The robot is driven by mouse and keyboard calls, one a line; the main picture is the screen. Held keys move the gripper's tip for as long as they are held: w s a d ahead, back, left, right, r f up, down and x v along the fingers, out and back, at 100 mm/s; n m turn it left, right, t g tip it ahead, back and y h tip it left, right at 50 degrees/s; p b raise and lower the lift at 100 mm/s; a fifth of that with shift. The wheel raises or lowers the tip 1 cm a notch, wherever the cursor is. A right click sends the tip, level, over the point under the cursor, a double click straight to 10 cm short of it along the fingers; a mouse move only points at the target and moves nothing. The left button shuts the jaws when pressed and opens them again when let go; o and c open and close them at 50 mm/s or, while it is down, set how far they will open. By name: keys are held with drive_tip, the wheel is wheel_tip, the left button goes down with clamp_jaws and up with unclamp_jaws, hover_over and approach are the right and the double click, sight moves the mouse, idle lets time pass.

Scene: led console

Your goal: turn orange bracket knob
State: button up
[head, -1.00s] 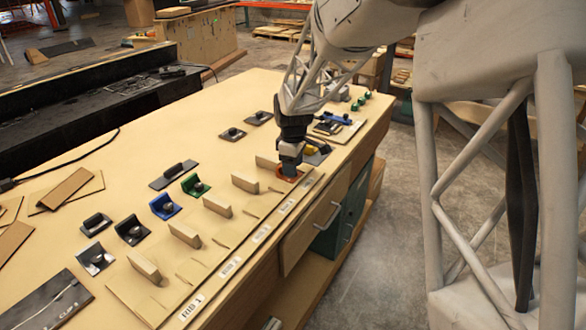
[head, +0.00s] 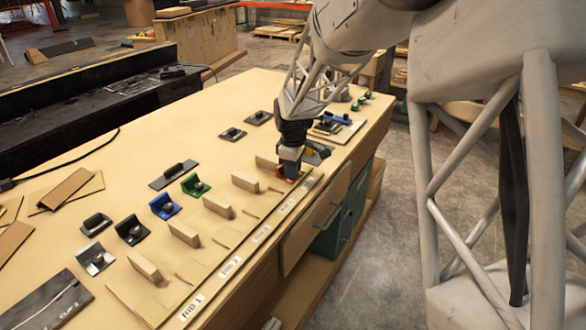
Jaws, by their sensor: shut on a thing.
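The orange bracket (head: 282,173) sits near the front edge of the table, mostly covered by my gripper. My gripper (head: 288,175) points down over it and is shut on its knob. The knob itself is hidden between the jaws, so its angle cannot be seen.
A green bracket (head: 195,185), a blue bracket (head: 164,205) and a black bracket (head: 131,230) stand in a row to the left. Wooden blocks (head: 218,206) line the board in front. The table's middle (head: 200,150) is clear.

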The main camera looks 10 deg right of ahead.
drive_tip(key=shift+m, duration=0.4)
drive_tip(key=m, duration=0.3)
drive_tip(key=shift+m, duration=1.7)
drive_tip(key=shift+r, duration=0.1)
drive_tip(key=o, duration=1)
drive_tip(key=shift+c, duration=0.2)
drive_tip(key=shift+r, duration=3.95)
